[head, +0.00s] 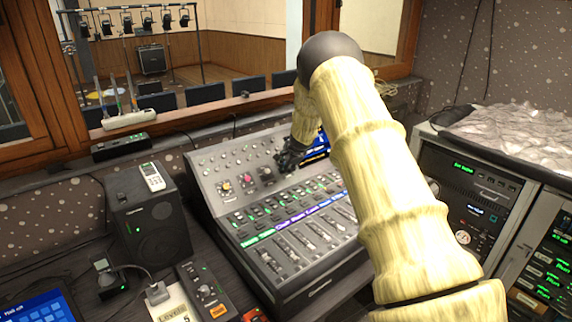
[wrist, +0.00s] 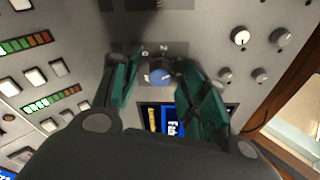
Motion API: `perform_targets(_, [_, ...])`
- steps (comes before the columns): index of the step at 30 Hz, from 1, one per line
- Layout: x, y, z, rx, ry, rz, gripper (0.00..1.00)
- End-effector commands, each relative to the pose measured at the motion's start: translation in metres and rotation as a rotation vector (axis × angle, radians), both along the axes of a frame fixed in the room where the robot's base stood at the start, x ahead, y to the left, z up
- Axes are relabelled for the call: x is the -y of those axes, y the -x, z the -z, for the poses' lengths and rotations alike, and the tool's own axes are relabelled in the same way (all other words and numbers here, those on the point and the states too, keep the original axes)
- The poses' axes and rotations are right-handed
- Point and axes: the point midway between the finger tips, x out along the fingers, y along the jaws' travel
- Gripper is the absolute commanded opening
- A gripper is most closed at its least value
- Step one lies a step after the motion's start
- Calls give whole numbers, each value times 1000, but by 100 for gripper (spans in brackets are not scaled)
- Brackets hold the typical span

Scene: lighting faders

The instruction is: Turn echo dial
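A dial with a blue cap (wrist: 160,76) stands on the console's grey panel in the wrist view, beside printed marks too small to read fully. I cannot read an echo label on it. My gripper (wrist: 160,70) is open, its two green-padded fingers on either side of this dial; a small gap seems to show, but contact is hard to judge. In the head view my dark gripper (head: 290,156) is at the upper panel of the mixing console (head: 222,161), and it hides the blue dial there.
Pink (head: 225,186) and yellow knobs (head: 248,178) sit left of my gripper. A lit screen (wrist: 170,118) lies close to the fingers. Small white and grey knobs (wrist: 240,38) are at the right in the wrist view. A black speaker (head: 150,222) stands left of the console.

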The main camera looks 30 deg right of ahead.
Motion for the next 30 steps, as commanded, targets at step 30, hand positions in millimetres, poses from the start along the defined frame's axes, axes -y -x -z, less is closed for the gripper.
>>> perform_targets(30, [-9, 55, -69, 1, -1, 0, 44])
